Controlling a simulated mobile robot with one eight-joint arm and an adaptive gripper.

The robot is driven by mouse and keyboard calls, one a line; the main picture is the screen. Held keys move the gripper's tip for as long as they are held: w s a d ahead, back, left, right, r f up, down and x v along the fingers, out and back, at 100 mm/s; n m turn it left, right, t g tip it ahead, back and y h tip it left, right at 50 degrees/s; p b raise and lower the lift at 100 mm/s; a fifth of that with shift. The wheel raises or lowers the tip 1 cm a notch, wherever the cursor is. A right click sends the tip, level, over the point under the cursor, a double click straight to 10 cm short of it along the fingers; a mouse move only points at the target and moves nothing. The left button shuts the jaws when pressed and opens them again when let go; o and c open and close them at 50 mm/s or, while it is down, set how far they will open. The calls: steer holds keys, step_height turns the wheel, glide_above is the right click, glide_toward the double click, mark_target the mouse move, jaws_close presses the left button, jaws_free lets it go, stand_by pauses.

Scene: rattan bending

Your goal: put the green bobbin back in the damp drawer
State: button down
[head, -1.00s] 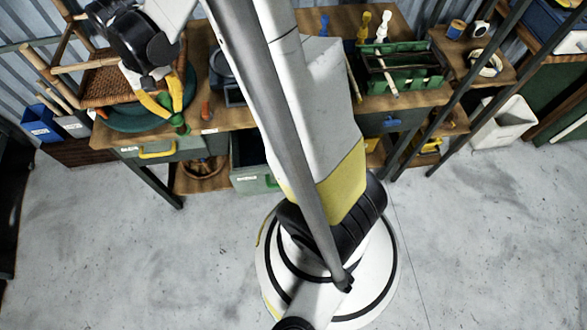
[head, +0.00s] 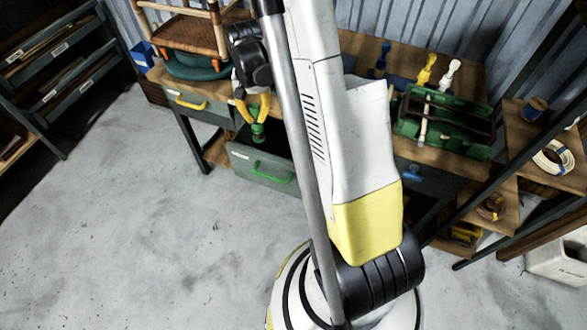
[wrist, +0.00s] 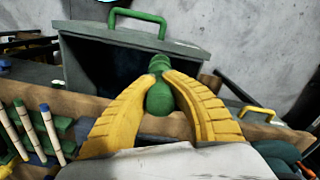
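My gripper (head: 254,112) has yellow fingers closed around the green bobbin (head: 258,133). In the wrist view the bobbin (wrist: 160,95) sits between both fingers, its narrower end toward the drawer. The grey-green drawer with the green handle (head: 264,176) is pulled open under the bench. In the head view the bobbin appears over the drawer's opening; its exact height above it is hard to tell. In the wrist view the drawer (wrist: 190,58) lies just beyond the bobbin, its inside dark. Its label is too small to read.
A drawer with a yellow handle (head: 190,103) is left of it. A rattan chair (head: 195,35) stands on the bench behind. A green tool tray (head: 445,125) and a drawer with a blue handle (head: 413,173) are to the right. The floor in front is clear.

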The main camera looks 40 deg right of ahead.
steer(key=s+d+f+m+b, duration=0.3)
steer(key=d+f+m+b, duration=0.2)
steer(key=d+f, duration=0.55)
step_height(320, 180, down, 11)
steer(key=b, duration=0.4)
steer(key=shift+b, duration=0.35)
steer(key=shift+r, duration=0.1)
steer(key=shift+w, duration=0.1)
steer(key=c, duration=1.6)
jaws_free()
